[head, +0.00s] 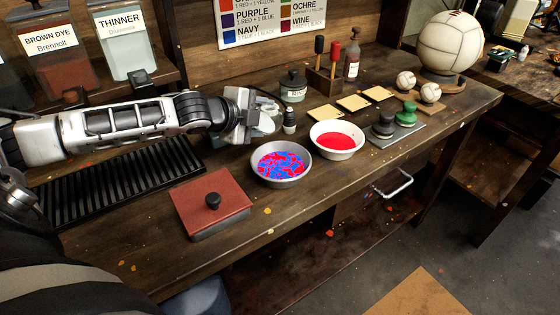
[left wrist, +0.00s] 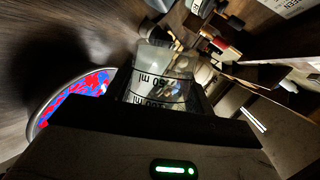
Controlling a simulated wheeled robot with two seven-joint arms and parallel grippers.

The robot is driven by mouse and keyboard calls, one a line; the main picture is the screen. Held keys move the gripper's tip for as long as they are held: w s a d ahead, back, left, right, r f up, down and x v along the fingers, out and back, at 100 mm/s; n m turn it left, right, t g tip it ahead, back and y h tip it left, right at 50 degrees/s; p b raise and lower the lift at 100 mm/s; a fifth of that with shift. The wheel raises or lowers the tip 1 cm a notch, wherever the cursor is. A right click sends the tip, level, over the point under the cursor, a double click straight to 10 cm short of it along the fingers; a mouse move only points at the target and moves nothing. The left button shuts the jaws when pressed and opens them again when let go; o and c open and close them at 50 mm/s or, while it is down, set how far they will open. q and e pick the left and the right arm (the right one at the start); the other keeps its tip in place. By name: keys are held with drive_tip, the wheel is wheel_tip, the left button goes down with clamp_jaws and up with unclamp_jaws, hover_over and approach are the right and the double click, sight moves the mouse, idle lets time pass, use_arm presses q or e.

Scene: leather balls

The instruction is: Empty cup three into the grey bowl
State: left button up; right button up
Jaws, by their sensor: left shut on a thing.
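The grey bowl (head: 282,178) stands on the bench and holds a patchy mix of red and blue. It also shows at the left of the left wrist view (left wrist: 35,122). My left gripper (head: 252,122) is just behind and left of the grey bowl, shut on a clear measuring cup (left wrist: 155,85) with black ml marks. In the head view the cup (head: 266,126) is partly hidden by the gripper. I see no number on it, and I cannot tell what is inside. My right gripper is not in view.
A white bowl (head: 337,154) of red paint stands right of the grey bowl. A red lidded box (head: 212,205) is in front at the left. Stamps on a grey plate (head: 395,134) are farther right.

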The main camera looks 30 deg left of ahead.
use_arm(q)
drive_tip(key=shift+r+m+b, duration=0.2)
drive_tip(key=shift+m+b, duration=0.1)
drive_tip(key=shift+b, duration=0.5)
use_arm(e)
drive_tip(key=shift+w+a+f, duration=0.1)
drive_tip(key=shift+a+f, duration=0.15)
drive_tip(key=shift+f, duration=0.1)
use_arm(q)
drive_tip(key=shift+y, duration=0.4)
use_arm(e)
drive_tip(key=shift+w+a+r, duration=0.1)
use_arm(q)
drive_tip(key=shift+d+r, duration=0.1)
drive_tip(key=shift+d, duration=0.05)
drive_tip(key=shift+t, duration=0.3)
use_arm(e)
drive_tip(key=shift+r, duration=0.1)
use_arm(q)
drive_tip(key=shift+s+d+r+m+b, duration=0.2)
drive_tip(key=shift+d+m+b, duration=0.15)
drive_tip(key=shift+d, duration=0.1)
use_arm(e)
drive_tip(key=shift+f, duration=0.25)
use_arm(q)
drive_tip(key=shift+s+d+r+y, duration=0.15)
drive_tip(key=shift+d+r+y, duration=0.05)
drive_tip(key=shift+d+y, duration=0.1)
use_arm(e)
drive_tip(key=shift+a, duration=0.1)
